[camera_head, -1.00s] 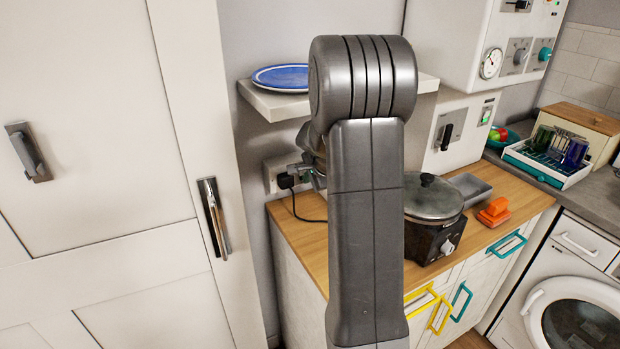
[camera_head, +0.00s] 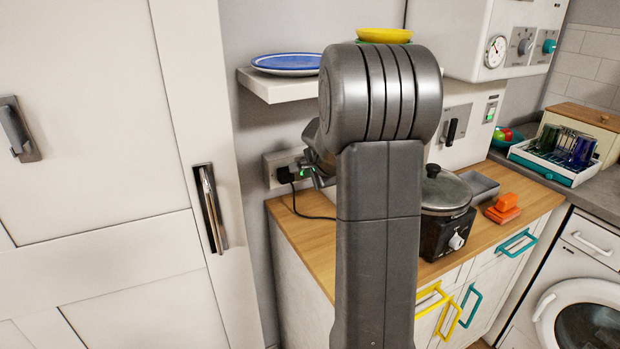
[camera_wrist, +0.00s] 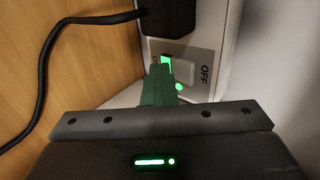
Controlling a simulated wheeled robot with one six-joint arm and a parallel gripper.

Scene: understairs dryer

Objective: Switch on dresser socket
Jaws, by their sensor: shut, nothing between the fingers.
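The dresser socket (camera_head: 271,171) is a pale wall plate above the left end of the wooden worktop. In the wrist view the socket plate (camera_wrist: 213,45) shows a white rocker switch (camera_wrist: 184,71) beside the printed word OFF. Green light shows near the switch, and its source is partly hidden. A black plug (camera_wrist: 168,16) sits in the socket, with a black cable. My gripper (camera_wrist: 160,68) is shut and empty, its tips at or very near the switch; contact cannot be told. In the head view my gripper (camera_head: 319,178) is partly hidden by my arm.
A shelf (camera_head: 268,87) with a blue plate (camera_head: 287,64) overhangs the socket. A lidded cooker (camera_head: 446,210) and an orange object (camera_head: 503,209) stand on the worktop (camera_head: 308,240). A tall white door (camera_head: 110,120) is at left.

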